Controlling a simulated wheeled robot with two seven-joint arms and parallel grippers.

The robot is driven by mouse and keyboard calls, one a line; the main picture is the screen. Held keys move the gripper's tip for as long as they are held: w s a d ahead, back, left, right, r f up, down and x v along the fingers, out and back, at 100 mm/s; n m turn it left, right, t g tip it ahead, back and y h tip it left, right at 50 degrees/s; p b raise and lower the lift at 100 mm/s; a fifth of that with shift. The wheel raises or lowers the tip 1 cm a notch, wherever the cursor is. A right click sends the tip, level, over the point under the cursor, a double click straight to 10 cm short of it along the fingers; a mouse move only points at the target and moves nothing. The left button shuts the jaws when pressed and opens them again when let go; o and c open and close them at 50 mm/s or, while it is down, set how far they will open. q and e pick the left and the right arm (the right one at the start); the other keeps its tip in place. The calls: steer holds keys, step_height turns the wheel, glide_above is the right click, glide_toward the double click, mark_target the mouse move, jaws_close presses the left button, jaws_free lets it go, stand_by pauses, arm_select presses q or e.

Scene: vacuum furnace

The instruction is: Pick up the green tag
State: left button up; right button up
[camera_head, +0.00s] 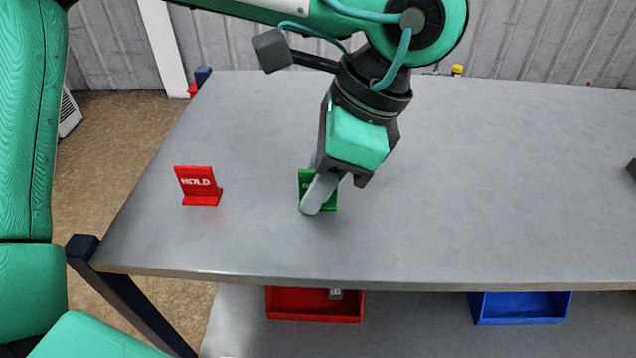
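The green tag (304,180) stands on the grey table top, left of the middle of the view. My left gripper (315,200) reaches down from above, and its pale grey finger crosses in front of the tag and hides much of its face. I cannot tell whether the fingers are closed on the tag or only beside it. A second finger is not clearly seen. My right gripper is not in view.
A red "HOLD" tag (198,186) stands on the table (480,190) to the left. A red bin (314,312) and a blue bin (520,316) sit on the lower shelf. A dark object (631,169) is at the right edge. The table's right half is mostly clear.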

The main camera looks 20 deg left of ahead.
arm_select(q)
jaws_close()
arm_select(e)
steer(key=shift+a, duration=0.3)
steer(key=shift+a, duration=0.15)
arm_select(q)
steer(key=shift+r, duration=0.15)
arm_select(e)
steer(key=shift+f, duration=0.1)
